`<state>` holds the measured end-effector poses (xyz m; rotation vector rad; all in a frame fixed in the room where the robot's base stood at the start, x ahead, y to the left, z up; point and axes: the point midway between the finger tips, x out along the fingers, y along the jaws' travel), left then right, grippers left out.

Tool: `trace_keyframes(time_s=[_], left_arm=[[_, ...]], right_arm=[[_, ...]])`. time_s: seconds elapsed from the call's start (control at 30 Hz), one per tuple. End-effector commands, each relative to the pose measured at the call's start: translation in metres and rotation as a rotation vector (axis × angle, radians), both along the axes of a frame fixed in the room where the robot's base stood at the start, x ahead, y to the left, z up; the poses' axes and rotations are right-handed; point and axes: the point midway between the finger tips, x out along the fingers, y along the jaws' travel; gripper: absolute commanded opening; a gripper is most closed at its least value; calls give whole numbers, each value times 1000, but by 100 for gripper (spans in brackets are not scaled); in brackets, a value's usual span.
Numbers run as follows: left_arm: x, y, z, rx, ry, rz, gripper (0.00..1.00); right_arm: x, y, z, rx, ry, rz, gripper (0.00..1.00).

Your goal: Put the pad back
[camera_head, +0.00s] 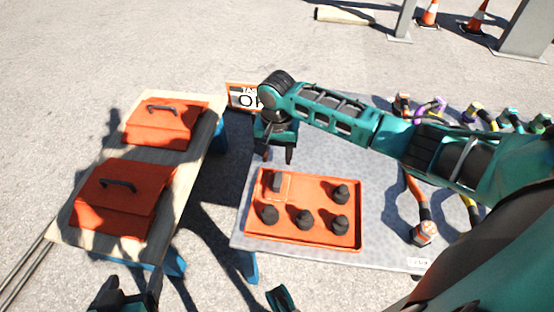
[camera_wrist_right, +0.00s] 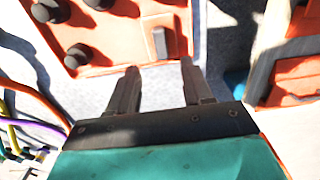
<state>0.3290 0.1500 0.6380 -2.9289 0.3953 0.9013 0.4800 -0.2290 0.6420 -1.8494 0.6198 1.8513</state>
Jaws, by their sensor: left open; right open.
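An orange tray (camera_head: 325,240) lies on the grey table and holds several round black knobs. A small upright dark block (camera_head: 276,181) stands in the tray's back left corner, inside a marked square; it also shows in the right wrist view (camera_wrist_right: 160,42). I cannot tell for sure which thing is the pad. My right gripper (camera_head: 278,156) is open and empty, just behind the tray's back left corner. In its wrist view the open fingers (camera_wrist_right: 160,78) point toward the block, apart from it. My left gripper (camera_head: 128,288) is open at the bottom edge, partly cut off.
Two orange boxes with black handles (camera_head: 118,184) (camera_head: 161,109) stand on a wooden table (camera_head: 60,232) at left. A partly hidden sign (camera_head: 242,97) stands behind the right gripper. Coloured cables (camera_head: 430,107) and an orange-ended connector (camera_head: 423,233) lie at the grey table's right.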

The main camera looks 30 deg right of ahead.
Motion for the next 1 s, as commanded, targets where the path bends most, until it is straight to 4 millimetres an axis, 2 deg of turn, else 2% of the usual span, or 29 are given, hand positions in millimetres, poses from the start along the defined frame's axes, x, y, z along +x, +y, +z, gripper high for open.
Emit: trace_keyframes(time_s=[0.1, 0.23, 0.43, 0.5, 0.63, 0.77, 1.0], left_arm=[[0, 0, 5, 0, 0, 0, 83], [0, 0, 7, -1, -2, 0, 83], [0, 0, 7, -2, -3, 0, 83], [0, -1, 7, -3, -2, 0, 83], [1, -2, 7, -7, -2, 3, 83], [1, -2, 8, -11, -2, 5, 83], [1, -3, 8, -12, -3, 7, 83]], right_arm=[[0, 0, 11, 1, -1, 1, 50], [-7, 13, 2, 30, -26, 55, 50], [-39, 73, -36, 167, -214, 302, 50], [-52, 93, -43, 206, -318, 392, 50], [-76, 116, -45, 229, -519, 524, 50], [-100, 120, -36, 175, -715, 623, 50], [-137, 94, -9, -56, -946, 758, 50]])
